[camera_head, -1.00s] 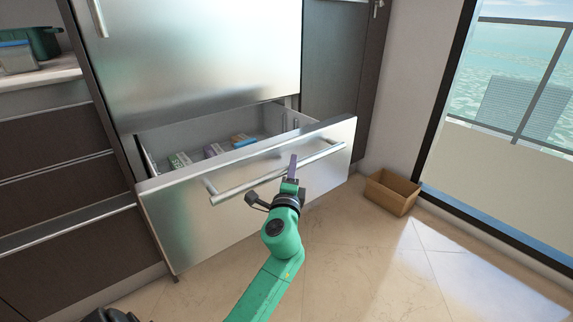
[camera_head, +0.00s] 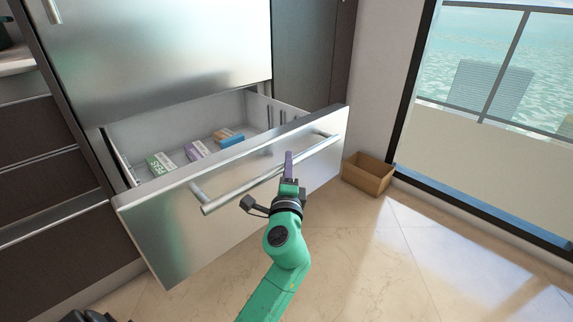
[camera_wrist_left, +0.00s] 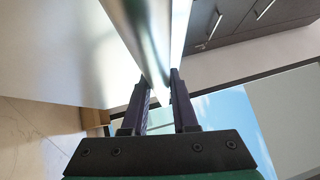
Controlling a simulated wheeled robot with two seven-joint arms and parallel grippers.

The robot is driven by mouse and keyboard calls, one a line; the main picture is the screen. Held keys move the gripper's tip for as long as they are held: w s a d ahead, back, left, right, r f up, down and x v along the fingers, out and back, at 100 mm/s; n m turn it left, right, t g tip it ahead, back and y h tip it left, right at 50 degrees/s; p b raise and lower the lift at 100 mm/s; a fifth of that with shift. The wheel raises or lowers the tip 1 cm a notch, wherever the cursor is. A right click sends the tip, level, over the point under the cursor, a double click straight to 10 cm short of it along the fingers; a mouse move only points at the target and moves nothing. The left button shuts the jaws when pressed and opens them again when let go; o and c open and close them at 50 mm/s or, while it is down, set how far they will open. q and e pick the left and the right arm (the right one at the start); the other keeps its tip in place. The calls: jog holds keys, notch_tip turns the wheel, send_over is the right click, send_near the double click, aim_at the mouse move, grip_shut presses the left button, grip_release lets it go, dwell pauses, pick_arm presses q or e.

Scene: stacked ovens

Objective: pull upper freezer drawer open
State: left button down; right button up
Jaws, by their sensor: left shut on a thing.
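The steel freezer drawer (camera_head: 165,232) is pulled out below the closed upper steel door (camera_head: 160,55), and its inside shows. Its long bar handle (camera_head: 232,189) runs across the front. My left gripper (camera_head: 288,160) is shut on the handle, right of its middle. In the left wrist view the handle bar (camera_wrist_left: 150,40) passes between the two dark fingers (camera_wrist_left: 160,95). A green-and-white box (camera_head: 160,164), a purple-and-white box (camera_head: 197,150) and a blue-and-orange box (camera_head: 229,138) lie in the drawer.
An open cardboard box (camera_head: 368,175) stands on the floor right of the drawer, near the glass window (camera_head: 490,70). Dark cabinet drawers (camera_head: 40,160) stand at the left. The tiled floor (camera_head: 400,270) at the front right is clear.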

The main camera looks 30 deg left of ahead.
pick_arm(q)
jog(key=c, duration=0.7)
grip_release()
jog(key=b+v, duration=0.1)
jog(key=v, duration=1.3)
jog(key=shift+s+d, duration=0.1)
jog(key=shift+s, duration=0.2)
